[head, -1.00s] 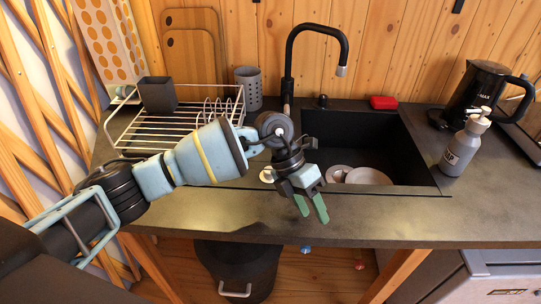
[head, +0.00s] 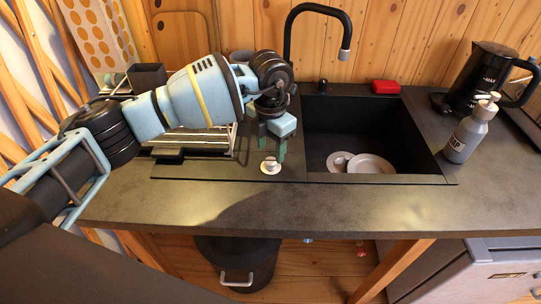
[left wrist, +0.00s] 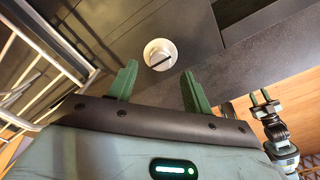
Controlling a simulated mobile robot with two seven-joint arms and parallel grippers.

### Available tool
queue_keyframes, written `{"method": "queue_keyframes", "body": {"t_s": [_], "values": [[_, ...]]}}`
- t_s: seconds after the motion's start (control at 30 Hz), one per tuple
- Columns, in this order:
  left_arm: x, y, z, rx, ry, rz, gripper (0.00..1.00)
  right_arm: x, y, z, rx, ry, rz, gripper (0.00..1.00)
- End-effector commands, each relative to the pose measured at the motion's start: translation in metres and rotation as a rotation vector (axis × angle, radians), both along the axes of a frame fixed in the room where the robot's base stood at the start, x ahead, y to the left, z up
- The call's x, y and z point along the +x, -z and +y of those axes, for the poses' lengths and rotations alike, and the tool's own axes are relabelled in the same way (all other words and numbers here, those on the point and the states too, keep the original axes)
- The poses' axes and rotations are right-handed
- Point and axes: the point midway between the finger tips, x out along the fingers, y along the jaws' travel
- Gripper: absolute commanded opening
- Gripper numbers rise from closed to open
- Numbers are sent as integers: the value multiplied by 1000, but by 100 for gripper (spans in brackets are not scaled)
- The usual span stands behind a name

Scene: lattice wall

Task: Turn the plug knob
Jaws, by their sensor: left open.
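The plug knob (head: 270,166) is a small white round knob on the dark counter panel, left of the sink basin. It also shows in the left wrist view (left wrist: 160,54), with a dark slot line across its face. My left gripper (head: 272,147) is open, its green fingers pointing down just above and behind the knob. In the left wrist view, my left gripper (left wrist: 157,88) has its two fingers apart, and the knob lies beyond the gap between them, not gripped. My right gripper (left wrist: 265,102) shows small at the right of the left wrist view.
The black sink basin (head: 352,117) holds pale dishes (head: 371,164). A wire dish rack (head: 205,141) stands behind my left arm. A black faucet (head: 318,9), red sponge (head: 386,87), soap bottle (head: 470,133) and kettle (head: 483,78) stand around. The front counter is clear.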

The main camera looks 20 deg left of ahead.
Motion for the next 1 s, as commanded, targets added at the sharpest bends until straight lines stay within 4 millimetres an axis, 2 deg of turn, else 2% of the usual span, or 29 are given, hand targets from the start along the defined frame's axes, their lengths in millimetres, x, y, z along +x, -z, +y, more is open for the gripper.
{"method": "queue_keyframes", "body": {"t_s": [0.1, 0.3, 0.63, 0.9, 1.0], "values": [[0, 18, 0, 0, -1, 2, 50, 0, 0, 0, -1, -1, 0, 36], [0, 35, 0, 0, 0, 0, 50, 0, 0, 0, -1, -1, 1, 36], [0, 38, 0, 0, 1, -1, 50, 0, 0, 1, 3, 5, 1, 36], [0, 38, 0, -1, 0, 0, 15, 0, 0, 3, 8, 10, 1, 36], [0, 38, 0, -1, 1, 0, 5, 0, 0, 3, 8, 10, 1, 36]]}}
